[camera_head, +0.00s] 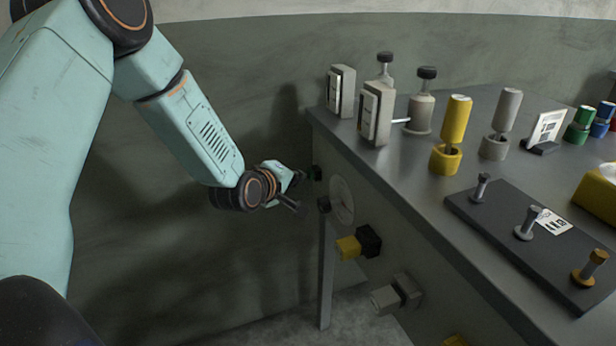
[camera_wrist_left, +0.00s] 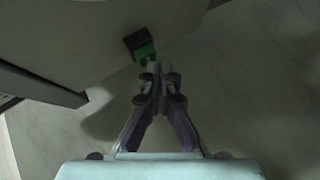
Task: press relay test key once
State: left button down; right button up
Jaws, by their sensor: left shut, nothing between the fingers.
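A small green key (camera_head: 316,173) in a dark housing sits on the front panel of the grey bench, near its far left corner. It also shows in the left wrist view (camera_wrist_left: 143,50). No label is readable on it, so I cannot tell by name if it is the relay test key. My left gripper (camera_head: 302,176) is shut and empty, with its tips pointing at the green key. In the left wrist view the shut fingertips (camera_wrist_left: 159,70) lie right by the key's green face. I cannot tell if they touch it. My right gripper is out of view.
The bench's front panel also carries a round dial (camera_head: 342,200), a yellow knob (camera_head: 348,247) and a grey knob (camera_head: 385,298). On the bench top (camera_head: 408,165) stand upright grey blocks, yellow and grey cylinders, and a dark plate (camera_head: 500,224) with metal posts.

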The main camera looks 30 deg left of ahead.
pick_arm(q)
jog(key=shift+w+d, duration=0.3)
jog(key=shift+w, duration=0.05)
dwell(0.9)
jog(key=shift+a, duration=0.1)
jog(key=shift+s+a+p, duration=0.3)
jog(key=shift+s+a, duration=0.2)
jog(key=shift+s, duration=0.2)
jog(key=s+a+p, duration=0.3)
jog(key=shift+s+a, duration=0.1)
jog(key=shift+s, duration=0.3)
dwell(0.3)
dwell(0.7)
